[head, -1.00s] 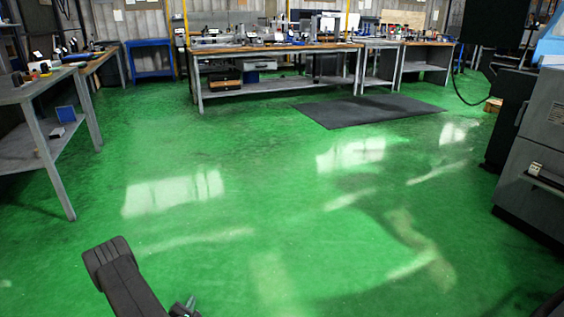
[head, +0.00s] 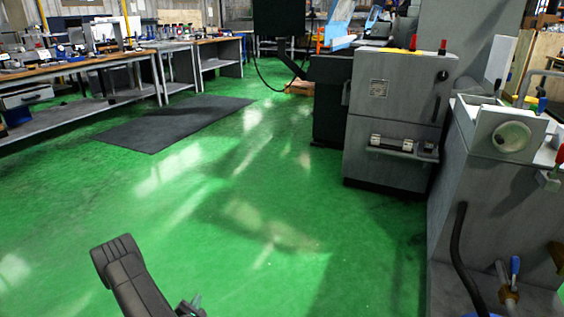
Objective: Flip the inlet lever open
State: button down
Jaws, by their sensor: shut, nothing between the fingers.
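A small blue lever (head: 515,268) stands roughly upright on a pipe fitting (head: 508,296) low at the right of the head view. It looks like a valve handle and may be the inlet lever; no label is readable. It is in front of the grey machine body (head: 480,210).
A grey machine cabinet (head: 395,125) with a low ledge stands at centre right. A black hose (head: 459,255) hangs on the nearer machine. Workbenches (head: 100,68) line the back left, with a dark mat (head: 175,122) before them. The green floor (head: 220,230) between is clear.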

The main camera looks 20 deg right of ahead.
aim_at(515, 263)
jog(key=i+l+z, duration=0.2)
jog(key=i+z, duration=0.25)
jog(key=i+l+z, duration=0.15)
jog(key=z, duration=0.3)
jog(key=i+z, duration=0.45)
jog(key=i+j+z, duration=0.2)
jog(key=i+z, duration=0.25)
jog(key=i+l+z, duration=0.15)
jog(key=z, duration=0.25)
jog(key=i+z, duration=0.25)
jog(key=z, duration=0.15)
jog(key=i+z, duration=0.25)
jog(key=z, duration=0.15)
jog(key=i+z, duration=0.25)
jog(key=z, duration=0.2)
jog(key=u, duration=0.1)
